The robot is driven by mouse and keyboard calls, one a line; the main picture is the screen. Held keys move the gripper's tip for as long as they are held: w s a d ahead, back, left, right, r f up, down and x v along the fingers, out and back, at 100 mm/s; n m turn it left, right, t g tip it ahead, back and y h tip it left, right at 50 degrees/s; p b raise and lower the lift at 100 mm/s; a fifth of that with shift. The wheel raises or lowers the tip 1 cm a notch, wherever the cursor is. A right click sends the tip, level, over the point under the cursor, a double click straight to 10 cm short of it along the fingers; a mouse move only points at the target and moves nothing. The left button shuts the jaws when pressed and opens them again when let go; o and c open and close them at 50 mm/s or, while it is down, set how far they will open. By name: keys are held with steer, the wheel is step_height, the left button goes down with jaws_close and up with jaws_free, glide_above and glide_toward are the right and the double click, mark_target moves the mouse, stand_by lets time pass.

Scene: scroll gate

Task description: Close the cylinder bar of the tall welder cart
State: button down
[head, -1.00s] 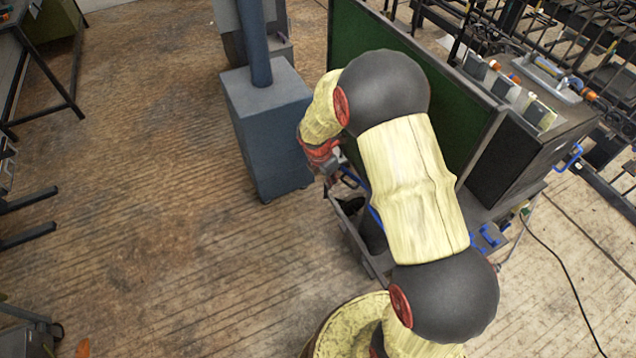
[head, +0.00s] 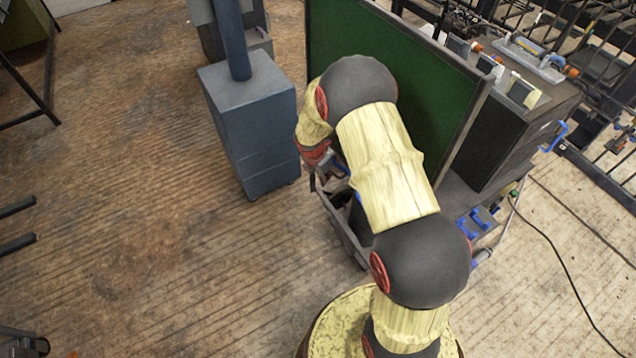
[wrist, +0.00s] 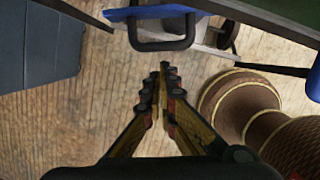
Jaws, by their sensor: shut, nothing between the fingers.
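The cart (head: 340,228) stands below and behind my arm in the head view, showing a low grey frame and blue parts. My arm hides much of it. In the wrist view, a blue bar (wrist: 118,14) crosses the top, with a black loop handle (wrist: 160,46) hanging from it. I take this as the cylinder bar; whether it is latched cannot be told. My gripper (wrist: 163,70) is shut and empty, its tips just below the loop in the picture, seemingly apart from it. In the head view my gripper (head: 313,182) points down at the cart's left side.
A blue-grey box with a post (head: 250,115) stands left of the cart. A green panel (head: 420,85) rises behind my arm. A black machine (head: 500,140) with blue handles is at right, and a cable (head: 570,240) lies on the floor.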

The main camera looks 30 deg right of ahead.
steer(key=shift+w+d+r, duration=0.1)
steer(key=shift+w+d, duration=0.05)
steer(key=shift+d, duration=0.2)
steer(key=shift+w+d+m+p, duration=0.45)
steer(key=shift+w+d+m, duration=0.15)
steer(key=shift+w+d, duration=0.2)
